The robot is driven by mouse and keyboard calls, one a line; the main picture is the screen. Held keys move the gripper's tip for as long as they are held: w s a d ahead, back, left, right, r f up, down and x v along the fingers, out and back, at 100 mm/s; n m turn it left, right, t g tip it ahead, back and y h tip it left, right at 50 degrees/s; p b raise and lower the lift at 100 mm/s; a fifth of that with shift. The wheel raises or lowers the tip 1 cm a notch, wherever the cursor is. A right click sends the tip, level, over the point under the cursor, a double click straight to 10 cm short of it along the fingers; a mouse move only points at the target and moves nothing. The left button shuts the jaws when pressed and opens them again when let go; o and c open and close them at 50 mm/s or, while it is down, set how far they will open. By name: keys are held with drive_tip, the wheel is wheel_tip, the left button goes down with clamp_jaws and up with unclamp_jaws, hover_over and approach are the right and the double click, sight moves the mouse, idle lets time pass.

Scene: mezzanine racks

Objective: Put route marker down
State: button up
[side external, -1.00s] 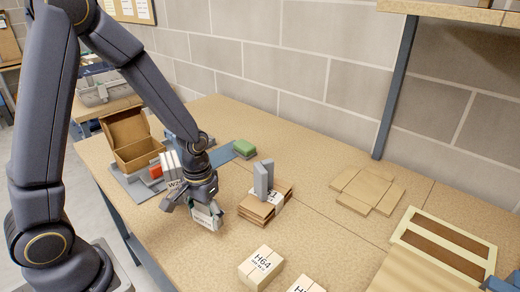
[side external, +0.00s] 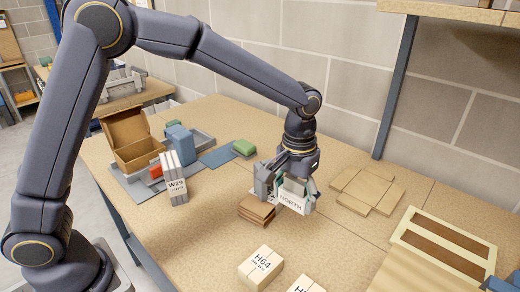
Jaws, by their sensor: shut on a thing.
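The route marker (side external: 291,201), a white block with NORTH printed on its face, is held in my gripper (side external: 291,184). My gripper is shut on it and points down. The marker is in front of the right part of a stack of flat brown pieces (side external: 256,210) and hides that part. A grey upright piece (side external: 262,181) shows just left of the gripper, at the stack. I cannot tell whether the marker's underside touches anything.
A white bundle marked W29 (side external: 174,180), an open brown box (side external: 132,145) and blue, red and green items stand left. A box marked H64 (side external: 261,267) is in front. Flat tan pieces (side external: 368,190) and a cream-framed crate (side external: 443,244) lie right. Bare tabletop lies between.

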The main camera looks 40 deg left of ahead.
drive_tip(key=shift+w+d+f, duration=0.15)
drive_tip(key=shift+d+f, duration=0.45)
drive_tip(key=shift+d, duration=0.35)
hover_over(336, 230)
drive_tip(key=f, duration=0.8)
drive_tip(key=shift+s+a+f, duration=0.1)
drive_tip(key=shift+s+f, duration=0.1)
drive_tip(key=shift+f, duration=0.2)
drive_tip(key=shift+w+f, duration=0.3)
drive_tip(key=shift+f, duration=1.5)
drive_tip(key=shift+f, duration=0.1)
drive_tip(key=o, duration=1)
